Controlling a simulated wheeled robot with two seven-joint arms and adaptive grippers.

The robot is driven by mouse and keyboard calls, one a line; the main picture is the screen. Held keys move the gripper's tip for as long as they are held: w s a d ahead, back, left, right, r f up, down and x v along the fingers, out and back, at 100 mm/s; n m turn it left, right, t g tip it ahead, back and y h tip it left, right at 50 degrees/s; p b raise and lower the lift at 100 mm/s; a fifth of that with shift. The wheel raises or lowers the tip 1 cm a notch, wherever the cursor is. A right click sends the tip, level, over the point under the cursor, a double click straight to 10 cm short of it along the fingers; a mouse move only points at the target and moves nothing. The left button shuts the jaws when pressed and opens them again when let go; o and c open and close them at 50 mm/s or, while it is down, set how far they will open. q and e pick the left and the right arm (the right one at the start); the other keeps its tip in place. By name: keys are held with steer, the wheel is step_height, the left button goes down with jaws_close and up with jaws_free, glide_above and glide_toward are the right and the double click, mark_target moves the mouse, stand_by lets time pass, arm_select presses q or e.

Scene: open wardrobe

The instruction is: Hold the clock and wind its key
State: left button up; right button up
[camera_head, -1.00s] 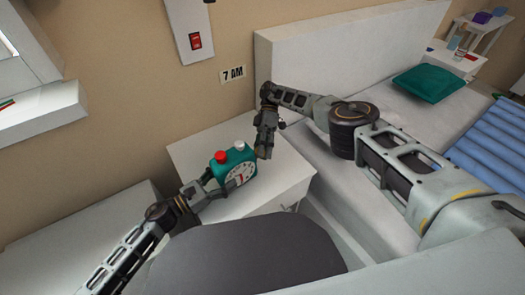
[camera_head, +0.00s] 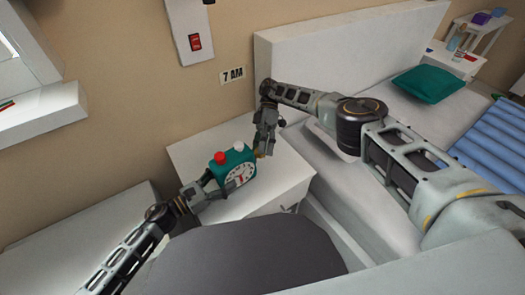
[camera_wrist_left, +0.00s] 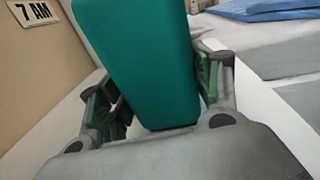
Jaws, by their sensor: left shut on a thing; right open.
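The clock (camera_head: 231,170) is a teal box with a white dial (camera_head: 240,175), a red button (camera_head: 220,157) and a white button (camera_head: 238,146) on top. It is over the white nightstand. My left gripper (camera_head: 208,189) is shut on its lower left side. In the left wrist view the clock's teal body (camera_wrist_left: 140,60) stands between the fingers of my left gripper (camera_wrist_left: 158,95). My right gripper (camera_head: 263,150) is open, close to the clock's right side. I cannot tell whether it touches. The winding key is not clearly visible; a small yellowish bit shows near the right fingertips.
The white nightstand (camera_head: 190,155) stands against the wall under a "7 AM" sign (camera_head: 232,75). A bed with a white headboard (camera_head: 345,45) and a green pillow (camera_head: 427,84) is to the right. A red wall switch (camera_head: 195,41) is above.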

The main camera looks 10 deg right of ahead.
steer(key=shift+d+r, duration=0.1)
steer(key=shift+r, duration=4.1)
